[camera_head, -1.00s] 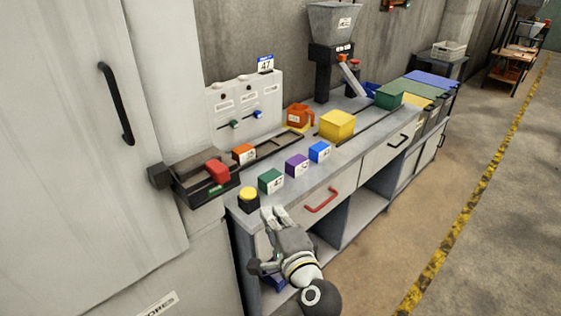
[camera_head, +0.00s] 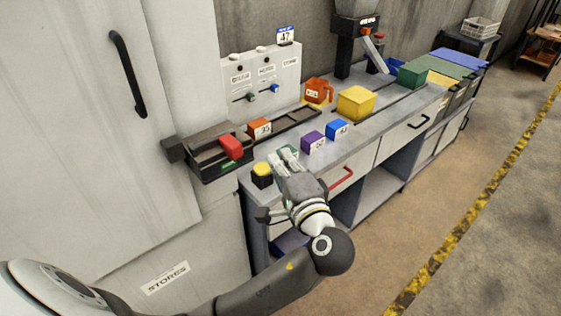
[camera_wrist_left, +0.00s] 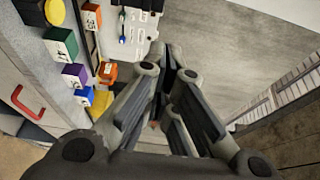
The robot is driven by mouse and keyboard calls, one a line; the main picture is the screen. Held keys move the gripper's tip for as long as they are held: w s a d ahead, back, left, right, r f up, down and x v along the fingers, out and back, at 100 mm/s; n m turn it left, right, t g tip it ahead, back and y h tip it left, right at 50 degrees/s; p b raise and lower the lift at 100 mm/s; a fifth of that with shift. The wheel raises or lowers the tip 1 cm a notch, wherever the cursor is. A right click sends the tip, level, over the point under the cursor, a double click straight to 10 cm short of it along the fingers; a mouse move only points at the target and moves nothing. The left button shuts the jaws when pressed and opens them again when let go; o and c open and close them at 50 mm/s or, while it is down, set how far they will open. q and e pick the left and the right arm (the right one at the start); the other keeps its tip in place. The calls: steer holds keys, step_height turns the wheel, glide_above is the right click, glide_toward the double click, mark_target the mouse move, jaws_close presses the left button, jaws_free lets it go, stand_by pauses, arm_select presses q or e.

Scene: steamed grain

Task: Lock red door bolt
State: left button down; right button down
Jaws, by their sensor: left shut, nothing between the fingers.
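The red bolt handle (camera_head: 231,147) sits on a dark bolt housing (camera_head: 206,166) at the right edge of the white door (camera_head: 75,125). A small green label shows on the housing front. My left gripper (camera_head: 284,157) is shut and empty. It appears over the counter's near left end, to the right of the bolt and apart from it. It partly covers the green cube in the head view. In the left wrist view my fingers (camera_wrist_left: 170,75) fill the middle, and I cannot make out the bolt there. My right gripper is not in view.
A black block with yellow top (camera_head: 262,175), a purple cube (camera_head: 312,142), a blue cube (camera_head: 337,129) and an orange numbered block (camera_head: 259,129) stand on the counter (camera_head: 350,150). A red drawer handle (camera_head: 341,179) is on its front. Floor to the right is clear.

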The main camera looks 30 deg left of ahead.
arm_select(q)
steer(key=a+p, duration=0.3)
steer(key=a, duration=0.3)
steer(key=shift+w+a, duration=0.15)
steer(key=shift+w, duration=0.1)
